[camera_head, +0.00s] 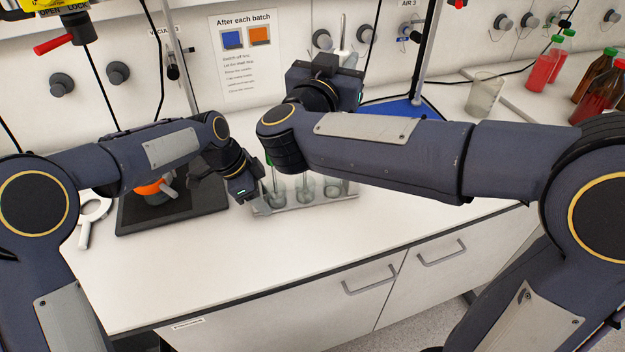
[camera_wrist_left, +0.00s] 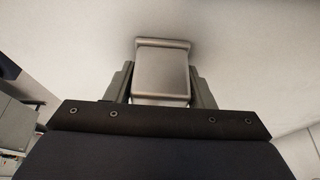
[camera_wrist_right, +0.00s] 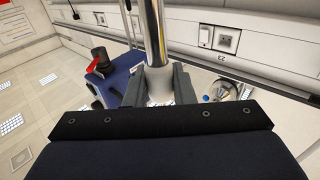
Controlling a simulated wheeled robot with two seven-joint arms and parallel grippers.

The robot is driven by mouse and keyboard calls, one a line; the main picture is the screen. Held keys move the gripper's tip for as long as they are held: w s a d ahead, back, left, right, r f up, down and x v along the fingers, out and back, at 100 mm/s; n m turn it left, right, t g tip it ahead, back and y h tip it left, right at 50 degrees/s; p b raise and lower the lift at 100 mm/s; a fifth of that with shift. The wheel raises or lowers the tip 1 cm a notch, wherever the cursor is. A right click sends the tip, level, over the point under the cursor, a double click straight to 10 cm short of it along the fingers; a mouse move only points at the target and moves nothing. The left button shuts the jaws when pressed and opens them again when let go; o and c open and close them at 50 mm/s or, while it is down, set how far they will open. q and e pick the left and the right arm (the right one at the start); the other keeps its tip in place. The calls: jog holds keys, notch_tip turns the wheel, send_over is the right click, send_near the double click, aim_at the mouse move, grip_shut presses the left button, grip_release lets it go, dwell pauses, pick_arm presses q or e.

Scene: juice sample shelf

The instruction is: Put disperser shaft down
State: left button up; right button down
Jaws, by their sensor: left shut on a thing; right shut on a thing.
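The disperser shaft (camera_head: 343,35) is a slim bright metal rod, standing nearly upright above the back of the bench. My right gripper (camera_head: 341,59) is shut on it. In the right wrist view the shaft (camera_wrist_right: 153,35) rises between the fingers (camera_wrist_right: 158,88), with a pale collar at the grip. Its lower end is hidden. My left gripper (camera_wrist_left: 160,85) is shut on a smooth silver metal piece (camera_wrist_left: 160,72), apparently the near-left end of the metal rack (camera_head: 264,209); the head view hides the fingers. Glass jars (camera_head: 305,188) stand in the rack, partly behind my right arm.
A blue stand base (camera_head: 425,106), glass beaker (camera_head: 484,96) and bottles (camera_head: 543,68) stand right. The front bench is clear.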

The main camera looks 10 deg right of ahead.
notch_tip(320, 180, down, 18)
jog(key=shift+r, duration=0.15)
dwell(0.4)
jog(key=c, duration=1.2)
grip_release()
jog(key=shift+c, duration=0.2)
jog(key=v, duration=1.2)
